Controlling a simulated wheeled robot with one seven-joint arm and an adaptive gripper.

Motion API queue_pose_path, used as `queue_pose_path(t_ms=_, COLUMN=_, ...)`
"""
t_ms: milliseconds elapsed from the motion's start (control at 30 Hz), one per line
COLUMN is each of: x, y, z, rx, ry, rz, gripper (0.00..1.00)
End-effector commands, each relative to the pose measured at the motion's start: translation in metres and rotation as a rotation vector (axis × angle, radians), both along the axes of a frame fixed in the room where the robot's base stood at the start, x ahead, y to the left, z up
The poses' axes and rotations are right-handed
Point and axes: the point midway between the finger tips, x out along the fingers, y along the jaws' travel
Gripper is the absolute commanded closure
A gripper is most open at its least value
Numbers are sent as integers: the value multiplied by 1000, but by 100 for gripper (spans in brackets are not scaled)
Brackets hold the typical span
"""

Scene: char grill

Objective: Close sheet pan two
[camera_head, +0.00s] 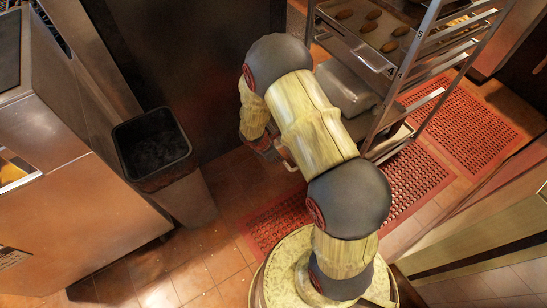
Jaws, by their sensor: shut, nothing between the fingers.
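A metal rack (433,42) with several levels stands at the upper right. Its upper sheet pan (345,35) carries several brown oblong food pieces and sticks out toward the left. A lower level holds a grey, box-like container (345,88). Another pan edge (392,146) shows low on the rack, partly behind my arm. I cannot tell which pan is number two. My gripper (285,158) is at the left of the rack, below the upper pan's level, pointing down toward the lower pan area. It is shut and empty; my forearm hides much of it.
A dark bin (155,150) stands left of my arm, beside a stainless counter (60,180). Red perforated mats (465,125) lie on the tiled floor under and right of the rack. A metal counter edge (490,240) is at lower right. Tile floor is open at lower left.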

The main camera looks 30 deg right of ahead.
Motion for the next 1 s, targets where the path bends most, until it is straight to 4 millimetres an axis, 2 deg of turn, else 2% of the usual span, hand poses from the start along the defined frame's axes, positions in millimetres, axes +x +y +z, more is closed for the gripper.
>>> queue_pose_path(t_ms=33, x=1, y=-7, z=-5, rx=0, ry=-3, rz=-4, gripper=100)
queue_pose_path(t_ms=100, x=1, y=-19, z=-3, rx=0, ry=-3, rz=-5, gripper=100)
queue_pose_path(t_ms=300, x=2, y=-37, z=-2, rx=0, ry=-2, rz=-2, gripper=100)
queue_pose_path(t_ms=800, x=2, y=-42, z=-1, rx=0, ry=-1, rz=-2, gripper=100)
queue_pose_path(t_ms=1000, x=2, y=-57, z=0, rx=-1, ry=0, rz=-3, gripper=100)
